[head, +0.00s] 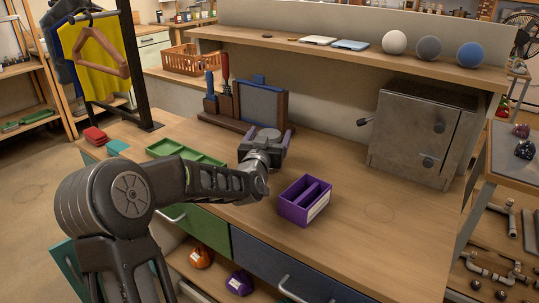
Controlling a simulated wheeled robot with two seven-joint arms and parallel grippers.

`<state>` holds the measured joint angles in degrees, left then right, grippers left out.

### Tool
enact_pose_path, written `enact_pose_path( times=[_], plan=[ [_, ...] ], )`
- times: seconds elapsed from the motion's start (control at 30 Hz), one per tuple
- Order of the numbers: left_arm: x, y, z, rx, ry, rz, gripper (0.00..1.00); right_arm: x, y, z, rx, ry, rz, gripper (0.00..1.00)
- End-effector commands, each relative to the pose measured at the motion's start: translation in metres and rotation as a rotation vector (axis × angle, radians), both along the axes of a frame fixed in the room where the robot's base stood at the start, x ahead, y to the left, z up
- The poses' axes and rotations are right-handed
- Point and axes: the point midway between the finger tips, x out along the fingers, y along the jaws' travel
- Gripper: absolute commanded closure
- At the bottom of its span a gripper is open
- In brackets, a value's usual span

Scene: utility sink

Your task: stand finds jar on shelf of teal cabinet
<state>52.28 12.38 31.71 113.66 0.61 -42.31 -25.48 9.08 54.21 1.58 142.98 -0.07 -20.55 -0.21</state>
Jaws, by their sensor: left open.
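A teal panel (68,268), which looks like an open cabinet door, shows at the lower left, partly hidden by my left arm. To its right is a low open shelf (222,270) under the counter. An orange rounded jar-like thing (201,257) and a purple one (239,283) sit on it. My left gripper (266,137) is open above the counter, in front of the tool stand and left of the purple box. It appears empty. My right gripper is not in view.
The counter holds a green tray (186,152), a purple divided box (305,201), a tool stand (245,106) and a grey metal box (422,135). Three balls (428,48) sit on the raised shelf. A green drawer (200,232) and a blue drawer (290,272) are below. The counter's right front is clear.

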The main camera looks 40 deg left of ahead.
Motion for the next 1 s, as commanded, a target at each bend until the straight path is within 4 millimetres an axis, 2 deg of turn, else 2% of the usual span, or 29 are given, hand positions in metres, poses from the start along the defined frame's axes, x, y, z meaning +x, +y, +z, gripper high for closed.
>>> enact_pose_path(
  times=[0.13, 1.0],
  plan=[
    [-0.0001, -0.0001, 0.0001, 0.000, 0.000, 0.000, 0.19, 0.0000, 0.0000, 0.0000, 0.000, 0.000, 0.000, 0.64],
    [-0.0001, 0.0001, 0.0000, 0.000, 0.000, 0.000, 0.90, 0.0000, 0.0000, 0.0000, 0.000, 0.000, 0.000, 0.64]
  ],
)
